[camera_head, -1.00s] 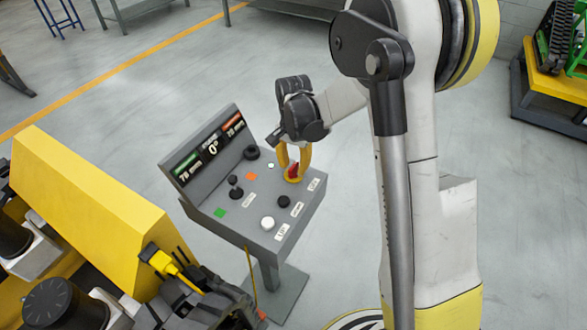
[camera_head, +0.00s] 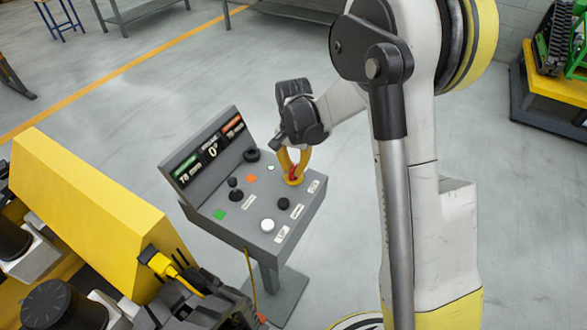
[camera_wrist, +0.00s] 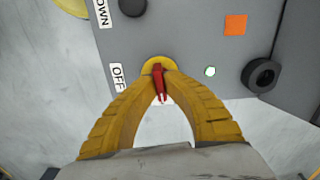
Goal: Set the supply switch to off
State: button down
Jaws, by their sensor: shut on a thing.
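The supply switch is a red handle (camera_wrist: 159,80) on a round yellow base (camera_wrist: 150,66), on the grey control console. In the wrist view an OFF label (camera_wrist: 117,78) lies beside the base. My gripper (camera_wrist: 160,72) has its two yellow fingers closed on the red handle. In the head view my gripper (camera_head: 293,172) stands over the console's right side, and its fingers partly hide the red handle.
The console (camera_head: 247,215) carries a tilted display (camera_head: 210,149), a black joystick (camera_head: 236,194), a white knob (camera_head: 267,225), black knobs and coloured squares. A yellow machine (camera_head: 85,205) stands close on the left. Open floor lies to the right.

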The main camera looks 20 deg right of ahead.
jog(key=n, duration=0.4)
jog(key=shift+b, duration=0.35)
jog(key=n, duration=0.4)
jog(key=shift+n+b, duration=0.3)
jog(key=shift+n, duration=0.1)
jog(key=n, duration=0.4)
jog(key=shift+n+b, duration=0.3)
jog(key=shift+n, duration=1.5)
jog(key=c, duration=1.5)
grip_release()
